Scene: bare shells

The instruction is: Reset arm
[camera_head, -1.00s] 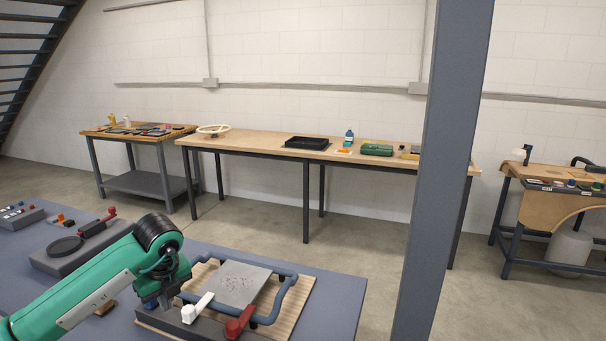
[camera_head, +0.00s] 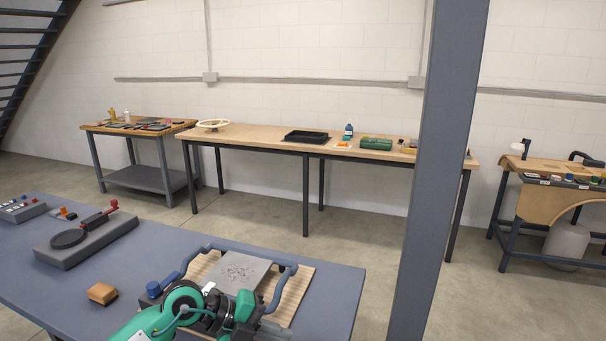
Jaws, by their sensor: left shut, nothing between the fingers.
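My green and black left arm comes in from the bottom edge. Its gripper (camera_head: 238,312) is low over the near side of a fixture on the blue-grey table (camera_head: 335,295). The gripper is shut and holds nothing; its fingertips are hard to make out. The fixture has a ribbed wooden board (camera_head: 291,297), a speckled grey plate (camera_head: 238,272) and a blue-grey tube frame (camera_head: 283,277). A blue-handled lever (camera_head: 163,284) shows at its left. The arm hides the fixture's near part. My right gripper is not in view.
A small wooden block (camera_head: 102,293) and a grey base (camera_head: 85,243) with a black disc and red-knobbed lever are to the left. A grey post (camera_head: 437,170) stands to the right. Benches (camera_head: 260,137) line the back wall.

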